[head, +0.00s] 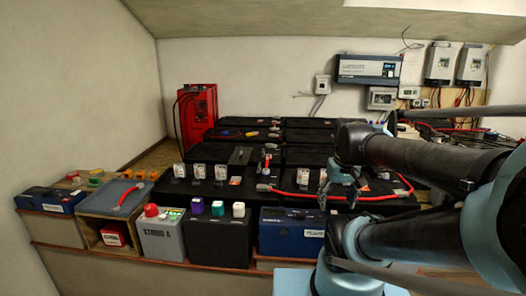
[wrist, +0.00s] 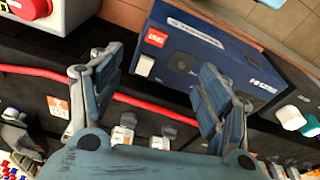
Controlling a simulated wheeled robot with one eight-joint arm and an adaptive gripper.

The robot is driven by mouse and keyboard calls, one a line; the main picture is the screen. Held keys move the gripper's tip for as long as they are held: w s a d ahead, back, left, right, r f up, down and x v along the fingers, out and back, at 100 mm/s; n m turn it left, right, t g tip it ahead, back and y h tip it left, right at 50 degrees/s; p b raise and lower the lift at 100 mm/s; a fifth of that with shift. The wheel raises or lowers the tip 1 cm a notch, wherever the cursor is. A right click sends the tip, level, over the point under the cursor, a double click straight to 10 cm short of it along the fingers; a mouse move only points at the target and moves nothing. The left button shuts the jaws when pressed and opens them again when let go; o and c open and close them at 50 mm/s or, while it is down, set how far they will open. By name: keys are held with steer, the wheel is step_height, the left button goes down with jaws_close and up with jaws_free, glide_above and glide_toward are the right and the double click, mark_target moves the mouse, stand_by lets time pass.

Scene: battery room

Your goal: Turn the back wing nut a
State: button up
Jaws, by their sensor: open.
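My gripper (head: 338,190) is open above the front right of the black battery bank. In the wrist view its two blue-grey fingers (wrist: 158,98) stand wide apart with nothing between their tips. I cannot pick out the back wing nut a for certain. Small grey terminal fittings (wrist: 122,133) with white labels show between the fingers in the wrist view, apart from them. A larger grey metal fitting (wrist: 14,132) lies at the left edge. In the head view similar terminals with labels (head: 199,171) line the black batteries, too small to tell their nuts apart.
A red cable (head: 300,194) runs across the bank and passes under my gripper. A blue battery box (wrist: 205,60) stands in front of it. A grey box (head: 162,235) and a black box (head: 218,240) stand further left. A red charger (head: 197,115) stands behind.

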steer(key=w+a+r+n, duration=0.3)
steer(key=w+r+n, duration=0.1)
steer(key=w+r, duration=0.65)
steer(key=w+a+r+n+g, duration=0.1)
steer(key=w+a+r+n, duration=0.15)
steer(key=w, duration=0.55)
steer(key=w+a+r+n, duration=0.2)
steer(key=w+a+r, duration=0.2)
steer(key=w, duration=0.4)
steer(key=n+g, duration=0.1)
steer(key=n, duration=0.7)
glide_above(263, 153)
steer(key=w, duration=0.3)
step_height(263, 153, down, 3)
steer(key=shift+m, duration=0.25)
step_height(263, 153, down, 17)
steer(key=shift+a+r, duration=0.1)
steer(key=shift+r, duration=0.1)
steer(key=shift+c, duration=0.6)
steer(key=c, duration=0.9)
steer(key=shift+a, duration=0.1)
steer(key=shift+c, duration=0.2)
